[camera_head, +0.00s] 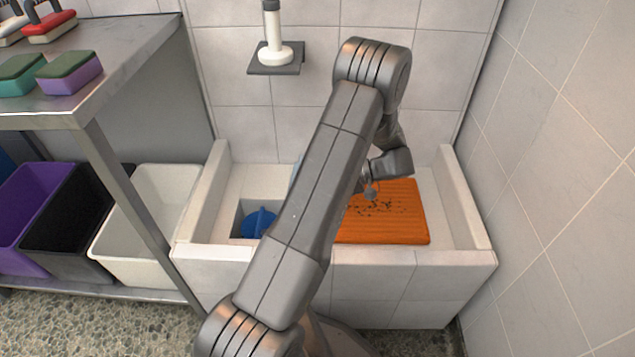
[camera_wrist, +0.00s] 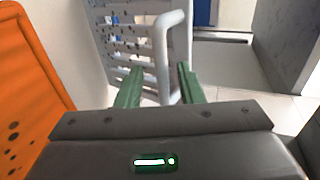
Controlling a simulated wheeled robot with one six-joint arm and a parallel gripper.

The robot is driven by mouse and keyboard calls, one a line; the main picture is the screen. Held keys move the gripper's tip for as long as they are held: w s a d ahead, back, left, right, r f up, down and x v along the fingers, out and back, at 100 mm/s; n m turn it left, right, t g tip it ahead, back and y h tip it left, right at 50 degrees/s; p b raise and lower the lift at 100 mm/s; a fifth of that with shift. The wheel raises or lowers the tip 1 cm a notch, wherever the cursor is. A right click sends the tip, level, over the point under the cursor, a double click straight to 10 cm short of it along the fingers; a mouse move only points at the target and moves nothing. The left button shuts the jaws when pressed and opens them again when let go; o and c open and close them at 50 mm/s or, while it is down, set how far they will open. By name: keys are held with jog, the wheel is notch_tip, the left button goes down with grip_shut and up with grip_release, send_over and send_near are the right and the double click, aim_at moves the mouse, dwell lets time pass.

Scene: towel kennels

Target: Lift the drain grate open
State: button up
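A blue object (camera_head: 260,222) sits in the pit. My gripper (camera_wrist: 160,82) has green fingers spread apart, with part of the handle between or just beyond them; I cannot tell if they touch it. In the head view the fingers are hidden.
An orange mat (camera_head: 400,215) with dark specks lies right of the pit, inside the tiled basin (camera_head: 222,190). A bottle (camera_head: 273,35) stands on a wall shelf above. A wall closes the right side.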

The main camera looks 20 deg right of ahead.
jog(key=p+v, duration=0.2)
jog(key=v, duration=1)
jog(key=shift+p, duration=0.3)
jog(key=b+x, duration=0.3)
jog(key=x, duration=1)
jog(key=shift+w+a+f, duration=0.1)
jog(key=shift+a, duration=0.1)
jog(key=shift+w+a+r, duration=0.1)
jog(key=shift+a+r, duration=0.05)
jog(key=shift+r, duration=0.05)
jog(key=shift+f, duration=0.15)
